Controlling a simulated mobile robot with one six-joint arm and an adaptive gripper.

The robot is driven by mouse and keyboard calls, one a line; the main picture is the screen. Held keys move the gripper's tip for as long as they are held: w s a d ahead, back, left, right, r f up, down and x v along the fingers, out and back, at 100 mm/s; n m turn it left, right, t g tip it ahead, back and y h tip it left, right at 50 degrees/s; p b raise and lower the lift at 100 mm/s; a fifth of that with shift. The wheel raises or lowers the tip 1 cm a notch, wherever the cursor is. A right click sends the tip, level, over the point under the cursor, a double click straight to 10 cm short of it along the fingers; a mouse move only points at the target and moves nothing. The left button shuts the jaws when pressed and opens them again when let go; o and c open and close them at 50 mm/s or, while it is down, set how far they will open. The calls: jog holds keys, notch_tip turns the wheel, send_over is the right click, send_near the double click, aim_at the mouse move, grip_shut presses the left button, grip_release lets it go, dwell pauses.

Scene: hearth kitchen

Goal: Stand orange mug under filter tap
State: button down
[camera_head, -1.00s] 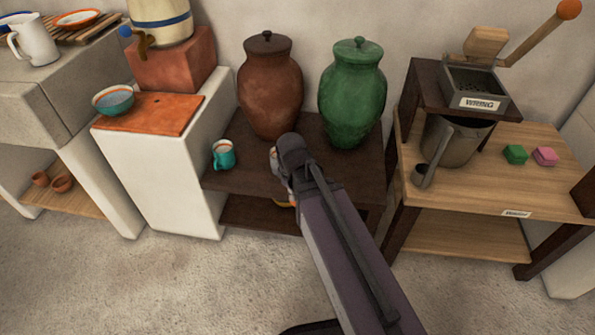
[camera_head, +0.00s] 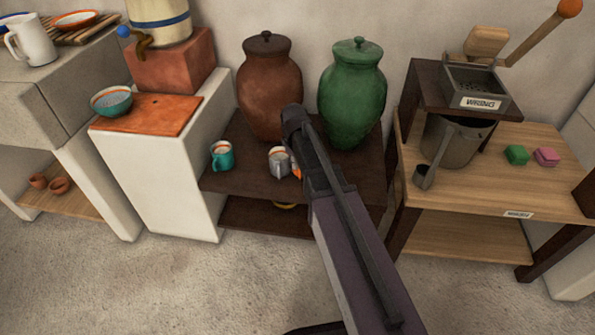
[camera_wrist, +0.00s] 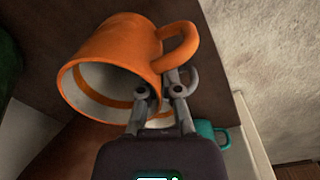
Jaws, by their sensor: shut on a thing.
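My gripper (camera_wrist: 160,92) is shut on the orange mug (camera_wrist: 118,52), with its fingertips at the mug's wall near the handle. In the wrist view the mug's white inside shows and its mouth faces lower left. In the head view only a sliver of the orange mug (camera_head: 297,173) shows beside my wrist; my arm hides the rest and the fingertips. I cannot tell whether the mug touches the shelf. The filter tap (camera_head: 143,42), with a blue knob, sticks out of a cream, blue-banded container (camera_head: 160,20) on a terracotta block at upper left.
A teal mug (camera_head: 222,156) and a grey mug (camera_head: 279,163) stand on the dark shelf (camera_head: 245,184). Brown (camera_head: 270,85) and green (camera_head: 352,95) jars stand behind. A teal bowl (camera_head: 112,101) sits on the orange board (camera_head: 160,116) below the tap; the board's front is clear.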

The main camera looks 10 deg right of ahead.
jog(key=shift+f, duration=0.15)
jog(key=shift+f+b, duration=1.6)
jog(key=shift+b, duration=0.15)
jog(key=shift+f, duration=0.15)
jog(key=c, duration=0.8)
grip_release()
jog(key=shift+r, duration=0.2)
notch_tip(320, 180, up, 12)
jog(key=p, duration=1.2)
jog(key=shift+s+a, duration=0.15)
jog(key=shift+a, duration=0.05)
